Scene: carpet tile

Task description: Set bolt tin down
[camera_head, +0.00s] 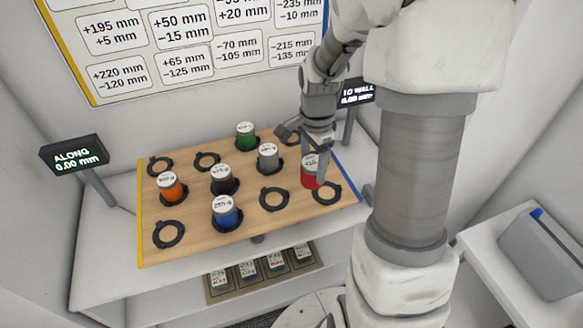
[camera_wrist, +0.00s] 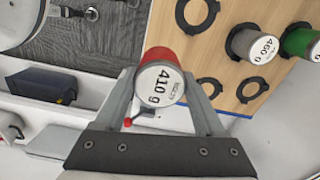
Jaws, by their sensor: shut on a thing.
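A red tin (camera_head: 311,173) with a white lid is between the fingers of my gripper (camera_head: 319,163), over the right part of the wooden board (camera_head: 194,214). The wrist view shows the red tin (camera_wrist: 162,57) held between both fingers (camera_wrist: 160,92), its lid reading 410 g; the smaller print is too small to read. An empty black ring (camera_head: 326,193) lies just right of and nearer than the tin. Another empty ring (camera_head: 274,198) lies to its left. I cannot tell whether the tin's base touches the board.
Orange (camera_head: 171,189), black (camera_head: 223,181), blue (camera_head: 226,213), grey (camera_head: 268,157) and green (camera_head: 246,136) tins stand on the board. Several other rings are empty. A display (camera_head: 75,155) reads ALONG 0.00 mm; another (camera_head: 357,93) stands behind my arm. A tray (camera_head: 262,271) sits on the lower shelf.

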